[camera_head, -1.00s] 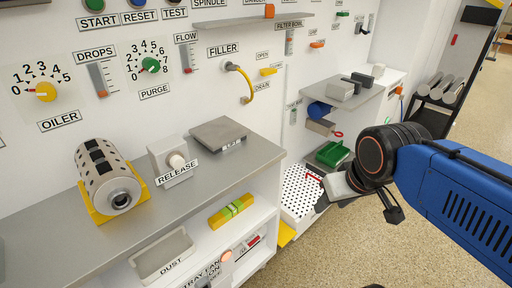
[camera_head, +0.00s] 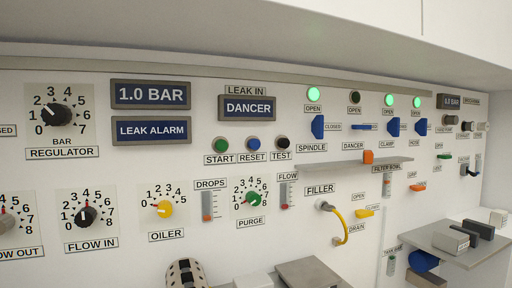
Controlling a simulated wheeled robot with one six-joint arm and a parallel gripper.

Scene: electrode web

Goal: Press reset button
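The reset button (camera_head: 253,143) is a small round blue button on the white wall panel, with a RESET label (camera_head: 252,157) under it. It sits between the green START button (camera_head: 221,145) and the black TEST button (camera_head: 283,142), below a dark display reading DANCER (camera_head: 248,108). Nothing covers the button. My gripper and arm are not in view now.
Displays read 1.0 BAR (camera_head: 151,94) and LEAK ALARM (camera_head: 152,131). Below the buttons are the yellow oiler dial (camera_head: 164,209), the purge dial (camera_head: 253,199) and a yellow filler hose (camera_head: 342,225). A narrow shelf (camera_head: 343,168) juts out to the lower right.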

